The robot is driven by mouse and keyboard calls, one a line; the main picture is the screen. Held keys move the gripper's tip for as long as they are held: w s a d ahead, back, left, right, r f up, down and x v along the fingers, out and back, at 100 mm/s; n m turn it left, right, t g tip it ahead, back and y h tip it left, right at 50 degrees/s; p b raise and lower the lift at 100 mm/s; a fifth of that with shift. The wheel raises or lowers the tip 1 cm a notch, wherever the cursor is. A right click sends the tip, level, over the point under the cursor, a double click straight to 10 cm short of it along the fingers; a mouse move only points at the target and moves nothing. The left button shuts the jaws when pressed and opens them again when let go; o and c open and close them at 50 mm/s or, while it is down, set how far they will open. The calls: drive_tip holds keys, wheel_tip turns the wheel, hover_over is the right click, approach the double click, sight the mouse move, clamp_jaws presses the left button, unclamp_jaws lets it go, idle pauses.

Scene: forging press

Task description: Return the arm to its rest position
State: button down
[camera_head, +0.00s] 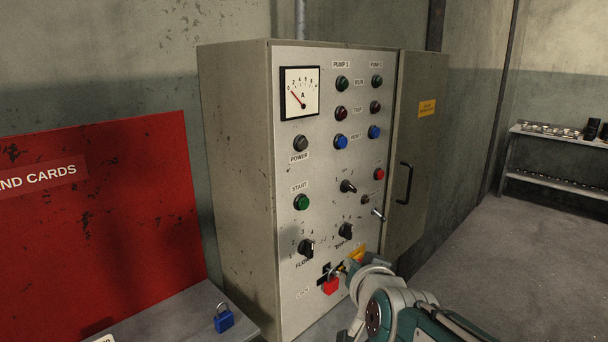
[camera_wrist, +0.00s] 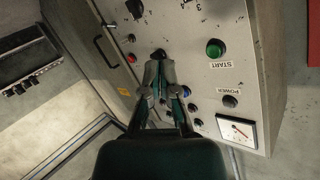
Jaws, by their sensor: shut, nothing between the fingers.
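My gripper (camera_wrist: 159,68) is shut with nothing between its fingers. In the wrist view its fingertips come together in front of the grey control cabinet, over the panel near a black knob. Whether they touch the panel I cannot tell. In the head view my arm reaches in from the lower right, and its end is low in front of the control cabinet (camera_head: 235,150), close to a red padlock (camera_head: 330,287) at the switch low on the panel. The fingertips are not clear in the head view. My arm partly covers the panel's lower right.
The cabinet's door (camera_head: 415,150) stands open to the right, with a black handle. A blue padlock (camera_head: 224,318) lies on a grey shelf (camera_head: 175,318) below a red board (camera_head: 100,220) at the left. A rack (camera_head: 560,182) stands far right. The floor between is clear.

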drive_tip(key=s+d+f+n+g, duration=0.1)
drive_tip(key=s+d+f+g, duration=0.1)
drive_tip(key=s, duration=0.5)
drive_tip(key=s+d+f+n+g+h, duration=0.1)
drive_tip(key=s+d+f+g, duration=0.1)
drive_tip(key=s, duration=0.4)
drive_tip(key=s+d+f+n+g+h, duration=0.1)
drive_tip(key=s+d+f+g, duration=0.1)
drive_tip(key=s+f+g, duration=0.2)
drive_tip(key=s, duration=0.3)
drive_tip(key=shift+s+d+f, duration=0.25)
drive_tip(key=shift+s+d, duration=0.1)
drive_tip(key=shift+d, duration=0.05)
